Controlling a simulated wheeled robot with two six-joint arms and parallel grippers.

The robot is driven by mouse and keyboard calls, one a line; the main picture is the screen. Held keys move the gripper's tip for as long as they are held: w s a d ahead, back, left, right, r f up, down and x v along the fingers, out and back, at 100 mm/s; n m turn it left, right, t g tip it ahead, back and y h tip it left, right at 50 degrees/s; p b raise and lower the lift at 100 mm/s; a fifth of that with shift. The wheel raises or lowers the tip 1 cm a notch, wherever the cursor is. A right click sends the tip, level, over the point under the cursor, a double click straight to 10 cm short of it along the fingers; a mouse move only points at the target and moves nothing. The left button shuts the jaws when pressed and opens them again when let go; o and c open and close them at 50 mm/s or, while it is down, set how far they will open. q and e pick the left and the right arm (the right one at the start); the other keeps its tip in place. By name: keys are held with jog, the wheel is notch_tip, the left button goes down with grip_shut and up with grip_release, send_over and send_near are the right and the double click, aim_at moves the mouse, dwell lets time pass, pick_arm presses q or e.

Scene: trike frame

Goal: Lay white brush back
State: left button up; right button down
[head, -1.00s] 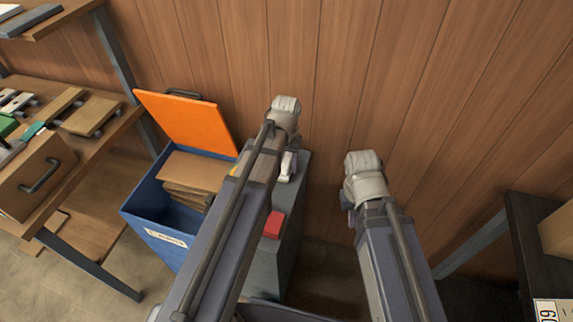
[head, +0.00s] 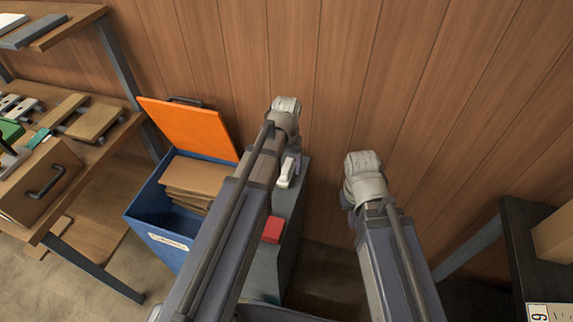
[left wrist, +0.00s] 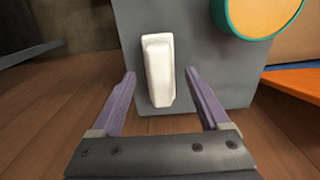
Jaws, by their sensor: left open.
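The white brush (left wrist: 158,70) lies on the top of a grey cabinet (left wrist: 210,55) in the left wrist view. It also shows as a small white piece in the head view (head: 287,172), beside my left wrist. My left gripper (left wrist: 160,75) is open, with its two purple fingers apart on either side of the brush's near end; I cannot tell whether they touch it. In the head view my left arm hides these fingers. My right gripper (head: 351,215) hangs to the right, mostly hidden by its own wrist, with nothing visible in it.
A red block (head: 272,229) sits on the grey cabinet. A blue bin (head: 170,243) with an orange lid (head: 187,125) stands to its left. A teal-rimmed round thing (left wrist: 225,20) is near the brush. A wooden wall is behind; a dark table (head: 520,225) is at right.

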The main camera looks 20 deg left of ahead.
aim_at(286, 167)
pick_arm(q)
notch_tip(286, 167, up, 10)
jog(key=p, duration=0.9)
jog(key=s+d+m+y, duration=0.1)
jog(key=s+d+m, duration=0.2)
jog(key=s+d, duration=0.7)
jog(key=s, duration=0.4)
jog(key=shift+d+f, duration=0.15)
jog(key=shift+d, duration=0.1)
